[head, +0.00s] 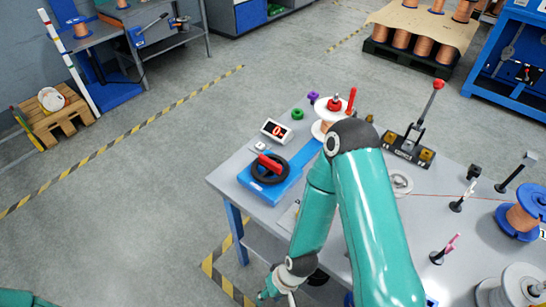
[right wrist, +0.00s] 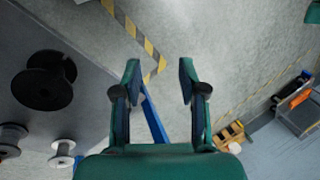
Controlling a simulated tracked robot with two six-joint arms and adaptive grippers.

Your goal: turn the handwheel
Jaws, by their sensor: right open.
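The handwheel (head: 270,168) is a black ring with a red bar across it. It sits on a blue base (head: 268,186) near the left corner of the grey table. My right arm reaches down past the table's front edge. My right gripper (head: 270,290) is low in front of the table, apart from the handwheel and partly cut off by the frame edge. In the right wrist view my right gripper (right wrist: 160,82) is open, with nothing between its fingers. The handwheel is not in that view. My left gripper is not in view.
A counter display (head: 276,130) stands behind the handwheel, and a copper spool (head: 326,113) is right of it. A lever device (head: 410,145) stands farther right. In the right wrist view a blue table leg (right wrist: 153,122) is near the fingers; a black spool (right wrist: 45,80) is left.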

